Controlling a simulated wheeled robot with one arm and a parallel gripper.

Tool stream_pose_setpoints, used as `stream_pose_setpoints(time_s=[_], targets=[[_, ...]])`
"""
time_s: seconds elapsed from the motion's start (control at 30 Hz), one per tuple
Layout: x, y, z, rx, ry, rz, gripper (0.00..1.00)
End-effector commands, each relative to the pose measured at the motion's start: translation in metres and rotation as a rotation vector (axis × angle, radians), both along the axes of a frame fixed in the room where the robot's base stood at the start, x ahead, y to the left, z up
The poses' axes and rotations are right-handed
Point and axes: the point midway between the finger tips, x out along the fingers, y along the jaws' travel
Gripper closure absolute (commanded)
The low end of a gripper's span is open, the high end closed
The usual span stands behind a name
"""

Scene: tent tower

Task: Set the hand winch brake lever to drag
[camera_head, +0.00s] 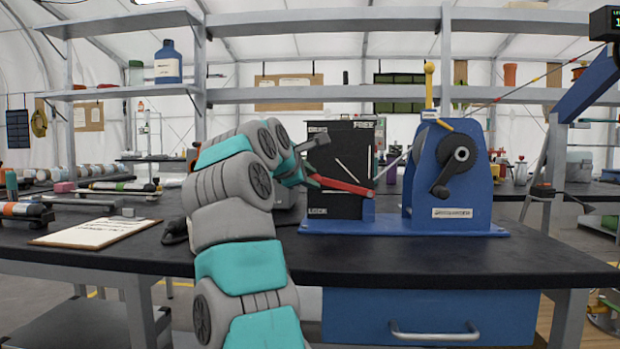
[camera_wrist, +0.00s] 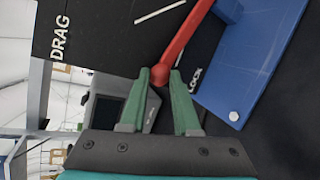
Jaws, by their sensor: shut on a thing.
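The hand winch (camera_head: 420,185) is a blue housing with a dark crank, standing on a blue base on the bench. Beside it stands a black panel (camera_head: 345,150) with white marks, FREE at upper right and LOCK at lower left. The wrist view shows DRAG (camera_wrist: 61,36) and LOCK (camera_wrist: 194,80). The red brake lever (camera_head: 345,186) points left and slightly up, its end between DRAG and LOCK, closer to LOCK. My gripper (camera_head: 312,181) is at that end. In the wrist view, the green fingers (camera_wrist: 164,78) are shut on the lever's rounded tip (camera_wrist: 160,75).
The black bench top (camera_head: 400,260) is clear in front of the winch. A clipboard (camera_head: 95,233) and several tubes lie at left. A blue drawer (camera_head: 430,310) is below the bench.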

Motion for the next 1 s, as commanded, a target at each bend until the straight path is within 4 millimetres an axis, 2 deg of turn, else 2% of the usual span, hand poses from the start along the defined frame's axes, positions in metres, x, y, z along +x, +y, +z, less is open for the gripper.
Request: stream_pose_setpoints(time_s=[0.63, 1.0], targets=[[0.0, -0.007, 0.018, 0.108, -0.007, -0.002, 1.0], [-0.001, -0.024, 0.049, 0.36, -0.014, -0.002, 1.0]])
